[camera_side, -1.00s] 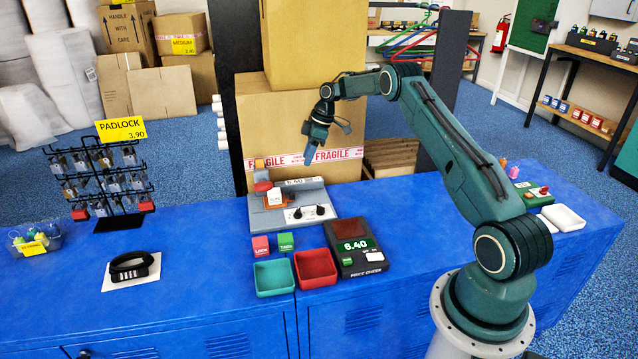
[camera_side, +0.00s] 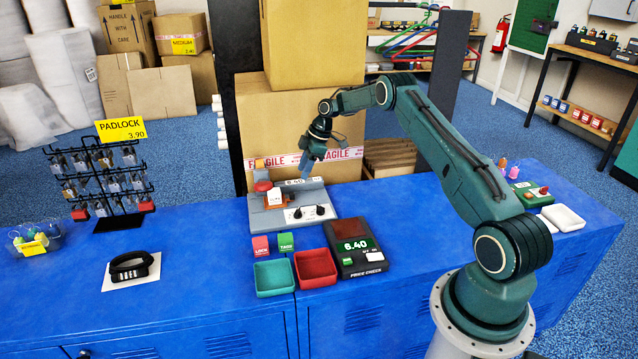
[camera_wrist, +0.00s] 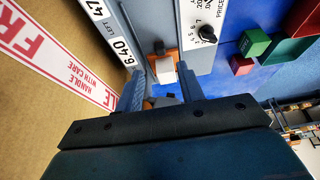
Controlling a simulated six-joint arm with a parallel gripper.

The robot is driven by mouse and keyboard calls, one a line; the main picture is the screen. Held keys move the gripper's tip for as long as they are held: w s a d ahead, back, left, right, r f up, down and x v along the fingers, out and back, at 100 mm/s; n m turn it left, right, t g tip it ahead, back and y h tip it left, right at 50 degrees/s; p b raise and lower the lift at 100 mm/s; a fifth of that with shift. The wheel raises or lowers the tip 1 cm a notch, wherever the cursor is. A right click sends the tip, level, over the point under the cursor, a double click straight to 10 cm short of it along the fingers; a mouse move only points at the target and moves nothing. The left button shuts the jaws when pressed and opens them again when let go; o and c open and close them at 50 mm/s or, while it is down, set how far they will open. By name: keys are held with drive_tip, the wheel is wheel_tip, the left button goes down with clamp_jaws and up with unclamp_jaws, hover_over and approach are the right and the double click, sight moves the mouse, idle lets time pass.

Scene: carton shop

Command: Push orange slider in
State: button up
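The grey machine (camera_side: 270,222) stands on the blue counter with a red knob (camera_side: 262,187) and dark dials. An orange piece (camera_side: 268,205), which looks like the slider, sits in its front left part with a white block (camera_side: 275,195) on it. In the wrist view the orange piece (camera_wrist: 165,54) and the white block (camera_wrist: 166,72) show just beyond my fingertips. My gripper (camera_side: 305,176) hangs tilted above the machine's back right part. In the wrist view my gripper (camera_wrist: 162,72) has its two fingers apart with nothing held. Contact with the orange piece is not visible.
A large carton (camera_side: 300,120) stands close behind the machine. A green tray (camera_side: 273,279), a red tray (camera_side: 316,269) and a price checker (camera_side: 355,247) are in front. The padlock rack (camera_side: 105,185) is at left. The counter between rack and machine is mostly clear.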

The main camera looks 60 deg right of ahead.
drive_tip(key=x, duration=0.9)
clamp_jaws()
